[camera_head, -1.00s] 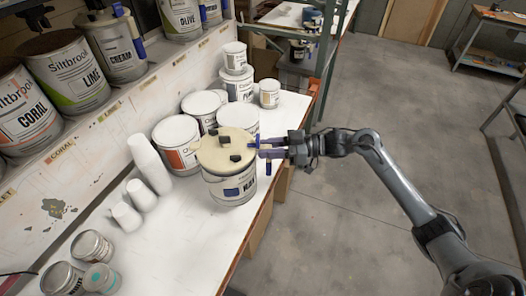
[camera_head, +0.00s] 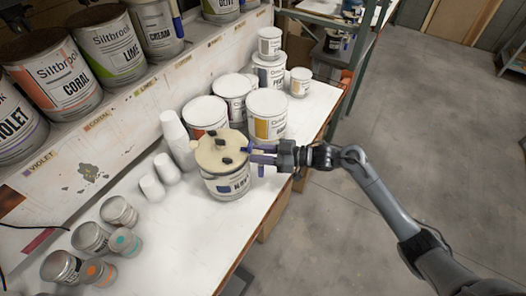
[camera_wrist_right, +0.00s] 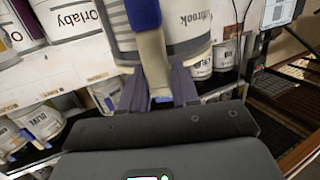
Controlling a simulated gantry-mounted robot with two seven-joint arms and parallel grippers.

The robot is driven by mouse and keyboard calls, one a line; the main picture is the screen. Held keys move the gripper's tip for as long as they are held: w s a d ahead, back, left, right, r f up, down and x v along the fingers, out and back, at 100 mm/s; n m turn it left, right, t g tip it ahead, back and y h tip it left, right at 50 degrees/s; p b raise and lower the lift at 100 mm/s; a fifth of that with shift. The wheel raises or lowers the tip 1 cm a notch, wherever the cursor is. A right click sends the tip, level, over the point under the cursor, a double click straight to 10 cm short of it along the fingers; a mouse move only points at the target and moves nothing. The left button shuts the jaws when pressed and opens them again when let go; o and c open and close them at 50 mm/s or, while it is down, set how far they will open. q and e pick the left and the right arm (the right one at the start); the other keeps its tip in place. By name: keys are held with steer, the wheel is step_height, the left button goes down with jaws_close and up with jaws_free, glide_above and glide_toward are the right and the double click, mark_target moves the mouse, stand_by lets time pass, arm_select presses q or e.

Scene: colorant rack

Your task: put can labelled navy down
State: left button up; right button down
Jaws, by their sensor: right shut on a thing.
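The can labelled navy (camera_head: 232,188) has a cream lid with dark blocks and a dark blue label patch. It appears upright over the front part of the white bench (camera_head: 205,236). I cannot tell whether its base touches the bench. My left gripper is not in view.
White cups (camera_head: 176,140) stand close left of the can. A yellow-labelled can (camera_head: 267,118) and other cans stand behind it. Several small tins (camera_head: 90,238) sit at the front left. A shelf of large cans (camera_head: 62,80) runs along the back left. The bench's front middle is clear.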

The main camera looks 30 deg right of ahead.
steer(key=shift+w+f, duration=0.1)
steer(key=shift+f, duration=1.25)
steer(key=c, duration=1.1)
jaws_free()
steer(key=shift+f, duration=0.35)
steer(key=shift+c, duration=0.2)
steer(key=o, duration=0.3)
